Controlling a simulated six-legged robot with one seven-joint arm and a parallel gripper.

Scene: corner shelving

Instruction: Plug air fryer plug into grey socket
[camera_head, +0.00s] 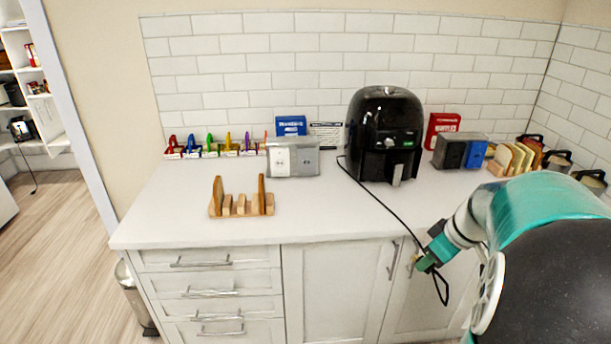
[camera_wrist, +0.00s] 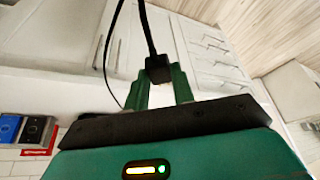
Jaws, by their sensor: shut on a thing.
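The black air fryer (camera_head: 385,135) stands on the counter against the tiled wall. Its black cable (camera_head: 377,198) runs over the counter and past the front edge to my gripper (camera_head: 427,262). In the wrist view, my gripper (camera_wrist: 160,82) is shut on the black plug (camera_wrist: 158,67), with the cable leading away from it. My gripper is in front of the cabinet doors, below the counter top. A double socket box stands left of the air fryer, with a whitish left half (camera_head: 282,161) and a grey right half (camera_head: 306,158). The plug's prongs are not visible.
A wooden rack (camera_head: 241,202) stands front left on the counter. Coloured items line the back left. A black and blue socket box (camera_head: 452,153), bread slices (camera_head: 510,160) and pots are on the right. The counter between rack and cable is clear.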

